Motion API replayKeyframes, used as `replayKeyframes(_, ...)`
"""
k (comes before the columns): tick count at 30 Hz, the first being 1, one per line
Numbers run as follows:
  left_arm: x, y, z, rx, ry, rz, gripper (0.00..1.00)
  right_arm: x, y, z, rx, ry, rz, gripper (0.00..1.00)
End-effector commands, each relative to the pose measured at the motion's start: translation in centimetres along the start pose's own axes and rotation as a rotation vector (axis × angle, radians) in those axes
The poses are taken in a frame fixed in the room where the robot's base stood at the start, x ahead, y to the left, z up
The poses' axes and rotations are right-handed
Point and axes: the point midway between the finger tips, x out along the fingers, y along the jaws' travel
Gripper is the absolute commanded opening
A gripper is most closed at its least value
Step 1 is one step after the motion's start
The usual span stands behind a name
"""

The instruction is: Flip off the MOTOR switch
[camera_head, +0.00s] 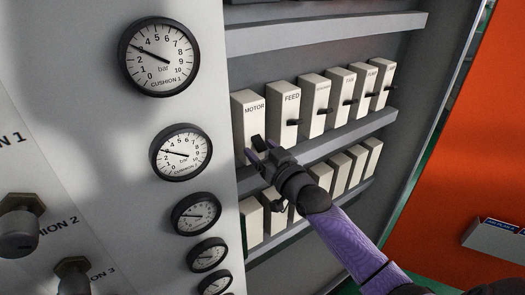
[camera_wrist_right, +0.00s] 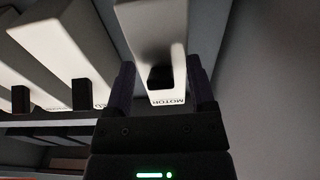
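The MOTOR switch is a narrow white box with a black lever. In the head view the box (camera_head: 246,118) is the leftmost of the middle row. My right gripper (camera_head: 254,150) is in front of its lower part and hides the lever there. In the right wrist view the MOTOR box (camera_wrist_right: 150,25) and its black lever (camera_wrist_right: 160,78) show between the two fingers of my right gripper (camera_wrist_right: 161,70). The fingers are apart, one on each side of the lever; contact cannot be told. My left gripper is not in view.
The FEED switch (camera_head: 284,108) stands close to the right of MOTOR, with several similar boxes beyond it. A lower row of boxes (camera_head: 341,172) lies beneath a grey rail. A panel with pressure gauges (camera_head: 160,57) and knobs (camera_head: 20,222) is on the left.

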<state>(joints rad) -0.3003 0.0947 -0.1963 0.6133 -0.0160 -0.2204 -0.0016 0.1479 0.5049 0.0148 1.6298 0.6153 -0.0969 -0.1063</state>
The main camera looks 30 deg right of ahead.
Motion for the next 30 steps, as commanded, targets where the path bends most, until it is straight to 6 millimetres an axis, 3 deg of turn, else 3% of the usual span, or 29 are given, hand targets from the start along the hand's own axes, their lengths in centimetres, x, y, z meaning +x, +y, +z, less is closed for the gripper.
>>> replayKeyframes(7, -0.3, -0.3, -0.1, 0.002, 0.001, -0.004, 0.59, -1.1, 0.0, 0.0, 0.001, -0.001, 0.000, 0.71)
replayKeyframes(15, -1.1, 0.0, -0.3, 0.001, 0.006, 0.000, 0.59, -7.1, 0.0, 0.0, 0.000, -0.004, -0.001, 0.71)
replayKeyframes(19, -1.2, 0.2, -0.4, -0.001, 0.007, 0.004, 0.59, -9.2, 0.0, 0.0, -0.001, -0.002, 0.000, 0.71)
replayKeyframes(30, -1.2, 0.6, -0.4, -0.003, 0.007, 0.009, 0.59, -9.9, 0.0, 0.0, 0.000, 0.000, 0.000, 0.71)
